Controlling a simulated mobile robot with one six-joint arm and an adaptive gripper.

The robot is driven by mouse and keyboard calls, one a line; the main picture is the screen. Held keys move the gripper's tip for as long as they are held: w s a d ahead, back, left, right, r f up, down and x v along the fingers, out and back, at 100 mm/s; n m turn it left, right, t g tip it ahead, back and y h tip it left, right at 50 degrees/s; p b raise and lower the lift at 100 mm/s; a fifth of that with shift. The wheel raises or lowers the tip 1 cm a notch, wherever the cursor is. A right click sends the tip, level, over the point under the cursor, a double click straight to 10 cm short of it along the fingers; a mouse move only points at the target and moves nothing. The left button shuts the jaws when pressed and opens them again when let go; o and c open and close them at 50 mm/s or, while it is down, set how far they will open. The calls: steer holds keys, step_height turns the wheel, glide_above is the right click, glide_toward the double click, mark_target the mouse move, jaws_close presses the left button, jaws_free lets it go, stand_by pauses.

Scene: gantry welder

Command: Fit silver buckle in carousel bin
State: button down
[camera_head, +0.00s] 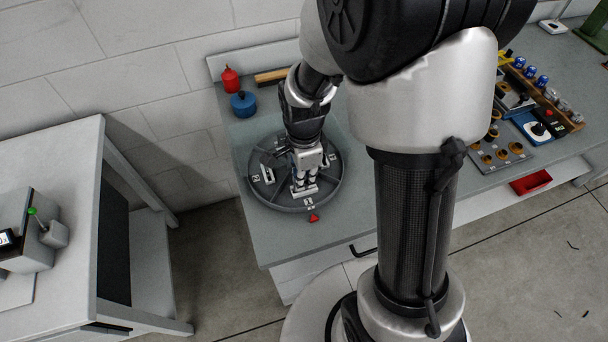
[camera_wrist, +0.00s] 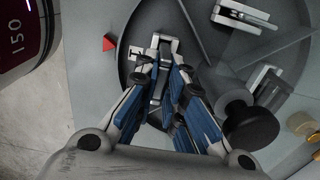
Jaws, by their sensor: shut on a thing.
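The carousel (camera_head: 256,188) is a round dark tray with a rim and divider walls on the grey bench; it also fills much of the wrist view (camera_wrist: 133,28). My gripper (camera_head: 304,182) points down into its front part. In the wrist view, my gripper's blue-padded fingers (camera_wrist: 160,78) close on a silver buckle (camera_wrist: 167,41) low in a front bin. The fingers hide part of this buckle, and I cannot tell whether it rests on the bin floor. Other silver pieces lie in neighbouring bins, one at the top (camera_wrist: 243,13) and one at the right (camera_wrist: 268,84).
A red triangle marker (camera_head: 313,218) sits at the carousel's front edge. A red container (camera_head: 231,80) and a blue pot (camera_head: 243,104) stand behind it. Racks of small parts (camera_head: 500,152) are on the right. A separate table (camera_head: 60,270) stands at the left.

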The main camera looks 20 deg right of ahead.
steer(key=shift+f, duration=0.45)
steer(key=c, duration=1.6)
jaws_free()
steer(key=shift+r, duration=0.15)
step_height(320, 180, up, 12)
steer(key=s+r+n+t, duration=0.2)
steer(key=s+r+n, duration=0.2)
steer(key=s+n, duration=0.3)
steer(key=s+r+n+t, duration=0.2)
steer(key=s+r+n, duration=0.3)
steer(key=s+n, duration=0.3)
steer(key=n, duration=0.3)
steer(key=shift+t, duration=0.3)
steer(key=shift+r, duration=0.1)
